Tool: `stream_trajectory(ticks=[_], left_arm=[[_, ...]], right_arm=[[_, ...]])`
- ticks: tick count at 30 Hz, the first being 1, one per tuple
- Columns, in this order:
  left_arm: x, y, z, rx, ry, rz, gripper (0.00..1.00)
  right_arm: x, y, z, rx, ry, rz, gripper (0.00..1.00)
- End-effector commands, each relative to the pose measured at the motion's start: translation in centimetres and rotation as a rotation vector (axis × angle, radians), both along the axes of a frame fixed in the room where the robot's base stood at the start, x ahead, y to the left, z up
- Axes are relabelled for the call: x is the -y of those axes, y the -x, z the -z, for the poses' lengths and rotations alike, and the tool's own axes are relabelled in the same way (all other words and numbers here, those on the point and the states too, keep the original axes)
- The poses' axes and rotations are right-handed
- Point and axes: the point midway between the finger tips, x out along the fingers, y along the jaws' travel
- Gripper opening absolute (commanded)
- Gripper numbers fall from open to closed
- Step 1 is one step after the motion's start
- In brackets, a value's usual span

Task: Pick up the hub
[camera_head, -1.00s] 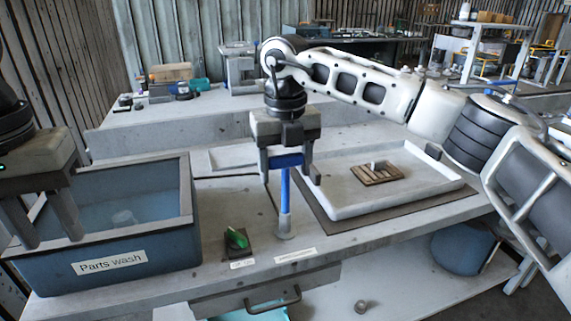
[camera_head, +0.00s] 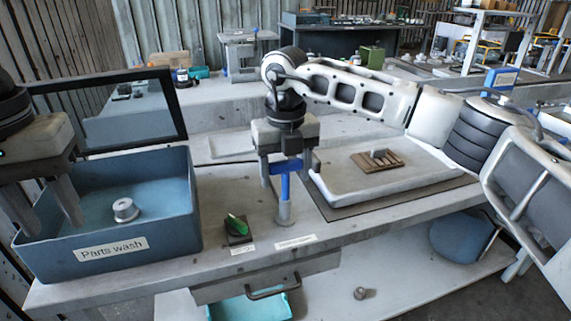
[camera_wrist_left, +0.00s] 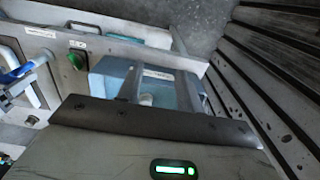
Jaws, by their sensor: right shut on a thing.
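The hub appears to be the small round grey metal part (camera_head: 125,209) on the floor of the blue "Parts wash" bin (camera_head: 60,262). It shows partly in the left wrist view (camera_wrist_left: 146,99), between my fingers. My left gripper (camera_head: 52,222) is open, its fingers at the bin's left part, left of the hub and not touching it. My right gripper (camera_head: 287,172) is shut on the blue handle (camera_head: 285,186) of an upright post on the bench, right of the bin.
The bin's framed clear lid (camera_head: 112,112) stands raised at its back. A green switch (camera_head: 237,224) sits between bin and post. A white tray (camera_head: 335,195) holding a small wooden pallet (camera_head: 365,162) lies right. A drawer (camera_head: 262,275) is below the bench front.

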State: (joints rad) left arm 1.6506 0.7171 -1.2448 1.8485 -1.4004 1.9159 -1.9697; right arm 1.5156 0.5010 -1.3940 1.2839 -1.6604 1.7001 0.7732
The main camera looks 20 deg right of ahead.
Motion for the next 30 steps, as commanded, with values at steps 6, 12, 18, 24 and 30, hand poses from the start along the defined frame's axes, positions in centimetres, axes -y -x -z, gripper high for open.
stream_trajectory(ticks=[6,12,18,24,30], left_arm=[[0.0,0.0,0.0,0.000,0.000,0.000,0.36],[0.0,0.0,0.0,0.000,0.000,0.000,0.39],[0.0,0.0,0.0,0.000,0.000,0.000,0.71],[0.1,-0.5,0.1,0.007,0.003,-0.066,0.71],[0.7,-2.9,0.4,0.040,0.028,-0.456,0.71]], right_arm=[[0.0,0.1,1.2,-0.007,0.003,-0.001,0.39],[0.0,0.1,1.8,-0.007,0.003,-0.001,0.39],[0.0,0.1,1.7,-0.005,0.003,-0.001,0.39],[0.0,0.1,1.7,-0.004,0.003,-0.001,0.39],[0.0,0.1,1.7,-0.003,0.002,-0.001,0.39]])
